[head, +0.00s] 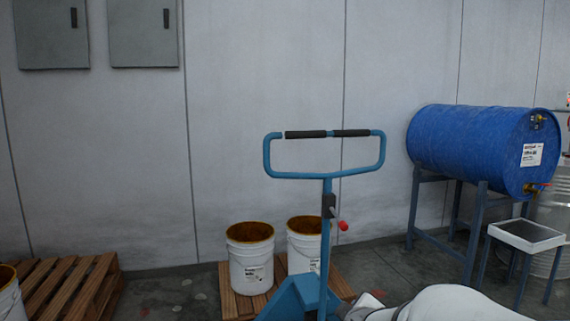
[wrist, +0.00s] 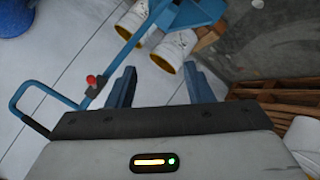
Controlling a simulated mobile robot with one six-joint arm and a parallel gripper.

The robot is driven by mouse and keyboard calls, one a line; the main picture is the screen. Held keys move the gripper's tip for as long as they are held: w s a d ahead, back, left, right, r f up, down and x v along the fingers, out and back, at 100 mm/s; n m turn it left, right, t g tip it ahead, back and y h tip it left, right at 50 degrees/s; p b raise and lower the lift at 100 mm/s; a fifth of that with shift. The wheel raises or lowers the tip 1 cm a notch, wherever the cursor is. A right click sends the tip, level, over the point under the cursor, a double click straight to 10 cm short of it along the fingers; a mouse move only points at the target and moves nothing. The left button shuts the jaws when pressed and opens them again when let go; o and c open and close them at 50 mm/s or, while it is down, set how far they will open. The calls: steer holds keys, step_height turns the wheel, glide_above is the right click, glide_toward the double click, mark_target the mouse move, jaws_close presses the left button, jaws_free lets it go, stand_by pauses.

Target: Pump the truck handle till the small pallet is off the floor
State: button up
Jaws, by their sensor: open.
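The blue pallet truck handle (head: 325,173) stands upright in the middle of the head view, a loop with black grips and a red knob (head: 343,226) on its stem. The truck body (head: 302,296) is in front of the small wooden pallet (head: 239,309), which bears two white buckets. The pallet's underside is hidden, so its height off the floor cannot be told. In the wrist view my gripper (wrist: 160,82) is open and empty, its fingers apart from the handle loop (wrist: 43,101), which lies to their left. The buckets (wrist: 172,52) show beyond the fingers.
A blue drum (head: 470,146) lies on a stand at the right, with a small grey-topped stand (head: 526,236) beside it. Another wooden pallet (head: 65,287) is at the left. The wall behind carries two grey boxes (head: 143,35). Some floor (head: 178,296) is clear between the pallets.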

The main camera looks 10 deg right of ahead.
steer(key=w+d+r+n+t+y+p, duration=0.15)
steer(key=r+n+t+p, duration=0.45)
steer(key=r, duration=0.7)
steer(key=w+d+r+n+t+y+p, duration=0.1)
steer(key=d+r+n+t+y+p, duration=0.15)
steer(key=r+n+t+p, duration=0.75)
steer(key=w+r+m+g+b, duration=0.1)
steer(key=w+r+m+g, duration=0.3)
steer(key=w+r+g, duration=0.1)
steer(key=shift+w+m+g+b, duration=0.35)
steer(key=shift+w+g, duration=0.35)
steer(key=shift+w, duration=0.35)
steer(key=shift+c, duration=0.2)
jaws_close()
steer(key=shift+o, duration=0.2)
jaws_free()
steer(key=b+v, duration=0.1)
steer(key=v, duration=0.7)
